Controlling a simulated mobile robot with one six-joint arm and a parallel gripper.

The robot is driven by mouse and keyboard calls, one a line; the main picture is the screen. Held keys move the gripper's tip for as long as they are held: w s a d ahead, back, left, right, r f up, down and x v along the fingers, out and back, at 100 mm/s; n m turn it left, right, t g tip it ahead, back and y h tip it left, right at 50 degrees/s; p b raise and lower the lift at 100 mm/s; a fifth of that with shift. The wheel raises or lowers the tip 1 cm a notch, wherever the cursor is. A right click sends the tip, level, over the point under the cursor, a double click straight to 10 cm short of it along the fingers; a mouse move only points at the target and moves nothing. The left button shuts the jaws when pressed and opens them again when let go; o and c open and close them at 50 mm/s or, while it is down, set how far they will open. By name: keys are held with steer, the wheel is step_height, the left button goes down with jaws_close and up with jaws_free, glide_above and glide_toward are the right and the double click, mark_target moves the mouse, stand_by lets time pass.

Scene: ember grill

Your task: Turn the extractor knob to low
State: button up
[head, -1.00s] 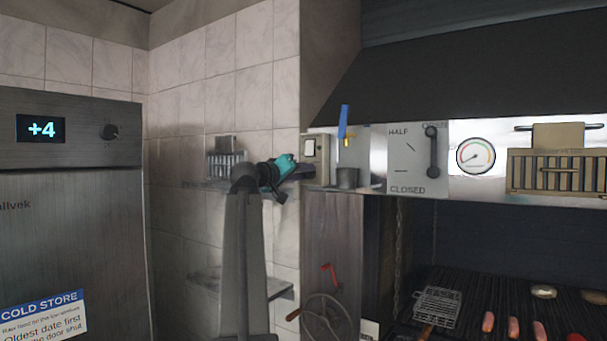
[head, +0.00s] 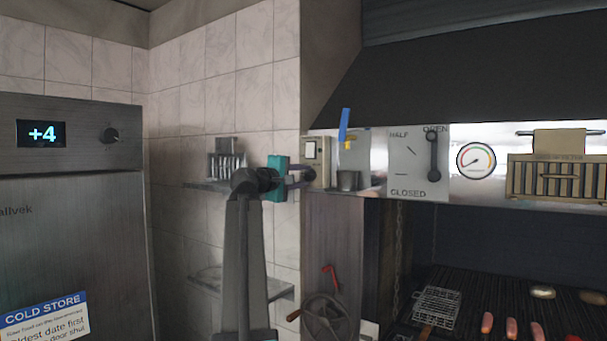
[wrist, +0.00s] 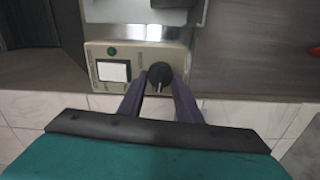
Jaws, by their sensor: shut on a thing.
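The extractor knob (wrist: 159,76) is black and round with a pale pointer mark. It sits on a beige control box (wrist: 112,54) beside a white rocker switch (wrist: 113,71) and a small green light (wrist: 111,51). The box's printed labels are too blurred to read, so I cannot tell the knob's setting. My gripper (wrist: 160,82) has one dark finger on each side of the knob and is shut on it. In the head view the box (head: 326,152) is on the hood's left end, with my gripper (head: 308,174) at its lower part, hiding the knob.
A wall shelf (head: 212,184) with a rack is behind my arm. The grill (head: 470,310) holds food below.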

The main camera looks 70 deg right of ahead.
steer(key=shift+f+n, duration=0.15)
steer(key=shift+n, duration=0.35)
steer(key=o, duration=1)
steer(key=shift+a, duration=0.1)
steer(key=b+v, duration=0.4)
steer(key=v, duration=0.9)
steer(key=shift+w+a, duration=0.1)
steer(key=shift+a, duration=0.25)
